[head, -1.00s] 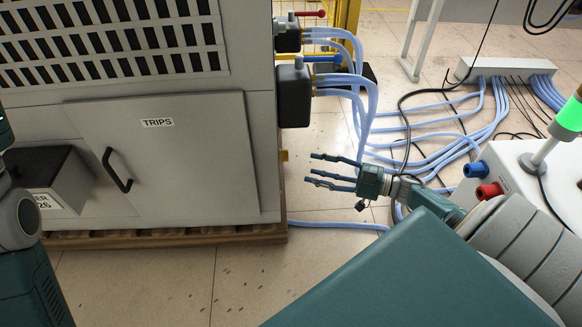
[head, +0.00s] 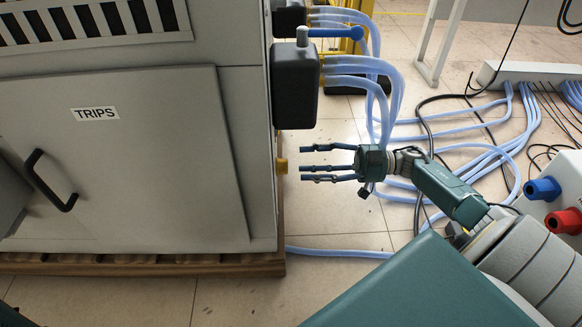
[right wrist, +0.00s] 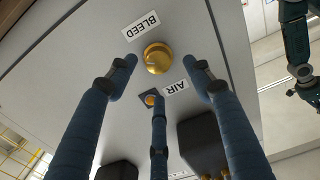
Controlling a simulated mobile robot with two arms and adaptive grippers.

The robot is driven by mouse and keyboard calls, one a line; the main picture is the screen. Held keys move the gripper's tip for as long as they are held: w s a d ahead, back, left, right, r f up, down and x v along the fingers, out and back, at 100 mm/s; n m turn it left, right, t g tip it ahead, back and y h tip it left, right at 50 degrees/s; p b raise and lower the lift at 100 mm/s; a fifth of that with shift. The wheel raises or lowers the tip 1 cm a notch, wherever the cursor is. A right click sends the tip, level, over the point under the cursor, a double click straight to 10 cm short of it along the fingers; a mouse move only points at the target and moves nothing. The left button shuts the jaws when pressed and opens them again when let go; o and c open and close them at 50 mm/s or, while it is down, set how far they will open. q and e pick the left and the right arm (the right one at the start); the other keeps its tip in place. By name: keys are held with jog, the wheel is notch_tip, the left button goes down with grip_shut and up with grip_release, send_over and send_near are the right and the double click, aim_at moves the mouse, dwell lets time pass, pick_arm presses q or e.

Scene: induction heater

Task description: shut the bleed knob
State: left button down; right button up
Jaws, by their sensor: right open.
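The bleed knob (right wrist: 158,58) is a round brass knob on the grey cabinet's side panel, beside a BLEED label (right wrist: 141,25) in the right wrist view. In the head view a small brass-yellow knob (head: 281,166) sticks out from the cabinet's right side. My right gripper (head: 305,165) is open and empty, its fingers pointing left at this knob with a small gap. In the right wrist view its fingers reach up around and below the knob, apart from it. My left gripper is out of the head view; a teal arm end at the right wrist view's edge is unclear.
A brass fitting on a dark square plate (right wrist: 151,99) sits near an AIR label (right wrist: 176,88). A dark box (head: 294,88) with blue hoses (head: 390,85) hangs above my right gripper. The cabinet door (head: 130,150) reads TRIPS. Hoses cross the floor behind my gripper.

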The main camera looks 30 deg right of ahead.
aim_at(282, 166)
jog(key=b+x, duration=0.1)
jog(key=x, duration=0.4)
jog(key=shift+w+b, duration=0.1)
jog(key=shift+b, duration=0.2)
jog(key=c, duration=1.1)
